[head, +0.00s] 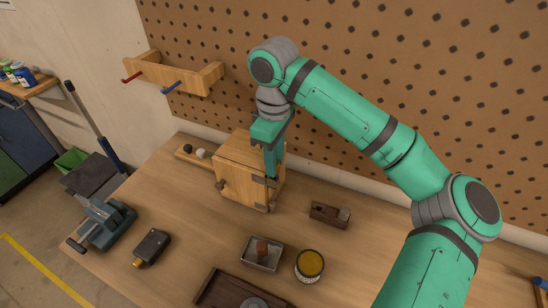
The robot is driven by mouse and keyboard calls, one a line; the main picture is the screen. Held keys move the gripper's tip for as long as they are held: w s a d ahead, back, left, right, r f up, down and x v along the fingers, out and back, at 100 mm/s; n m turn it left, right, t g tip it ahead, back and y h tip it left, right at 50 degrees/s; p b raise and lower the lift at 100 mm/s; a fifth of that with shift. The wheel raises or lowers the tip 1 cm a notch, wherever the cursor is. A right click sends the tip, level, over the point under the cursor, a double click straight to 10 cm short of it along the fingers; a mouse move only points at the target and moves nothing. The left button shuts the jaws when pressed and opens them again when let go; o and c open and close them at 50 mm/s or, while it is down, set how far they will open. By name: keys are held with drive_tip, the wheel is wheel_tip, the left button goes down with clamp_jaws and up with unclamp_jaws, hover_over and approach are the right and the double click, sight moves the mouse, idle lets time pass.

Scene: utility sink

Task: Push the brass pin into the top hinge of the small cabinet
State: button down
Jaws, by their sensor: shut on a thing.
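The small wooden cabinet (238,172) stands on the bench against the pegboard, with a dark knob on its front left. Dark hinge hardware shows at its right front edge: the top hinge (272,182) and a lower hinge (262,207). My green gripper (271,174) points down at that edge, its fingertips right by the top hinge. It is shut on the brass pin, which is too small and covered to make out. I cannot tell whether the pin touches or sits in the hinge.
A block plane (330,214) lies right of the cabinet. A metal tray (262,254), a yellow-topped tin (309,265) and a dark wooden tray (222,288) are in front. A vise (104,222) and a black tool (152,246) are at left. A wooden rack (172,74) hangs on the pegboard.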

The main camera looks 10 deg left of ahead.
drive_tip(key=shift+f, duration=0.8)
drive_tip(key=c, duration=1.4)
unclamp_jaws()
wheel_tip(320, 180, up, 11)
drive_tip(key=shift+f, duration=0.1)
